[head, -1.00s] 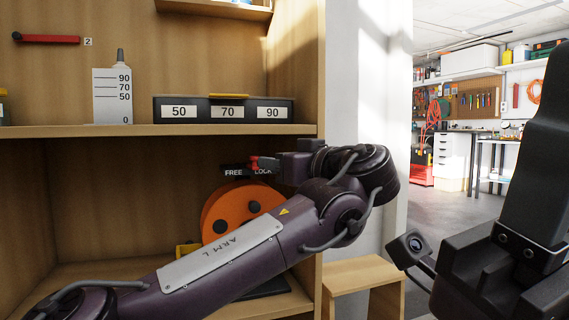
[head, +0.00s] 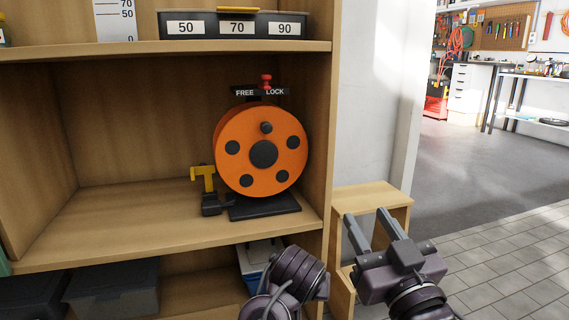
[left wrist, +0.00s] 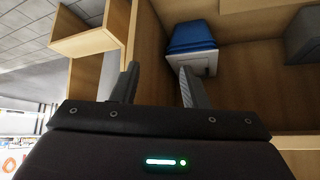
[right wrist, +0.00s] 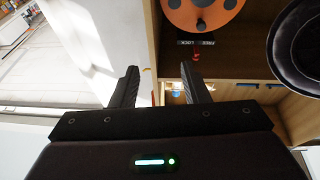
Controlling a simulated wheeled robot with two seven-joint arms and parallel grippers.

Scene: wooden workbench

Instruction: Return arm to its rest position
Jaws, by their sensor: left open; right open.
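My right gripper (head: 366,214) is open and empty in the head view, in front of a small wooden stool. It also shows open in the right wrist view (right wrist: 160,68). My left gripper (left wrist: 158,68) is open and empty in the left wrist view, facing the lower shelf and a blue-and-white box. In the head view only purple links of an arm show at the bottom middle; the left gripper is out of that picture. The red-knobbed lever (head: 266,81) stands above the orange reel (head: 262,150), a little toward the LOCK side, with no gripper touching it.
The wooden shelf unit (head: 110,215) holds the reel, a yellow clamp-like piece (head: 203,178) and a black bin labelled 50, 70, 90 (head: 235,24). The stool (head: 372,195) stands right of the shelf. The blue-and-white box (left wrist: 192,45) sits low. Tiled floor (head: 505,255) at right is clear.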

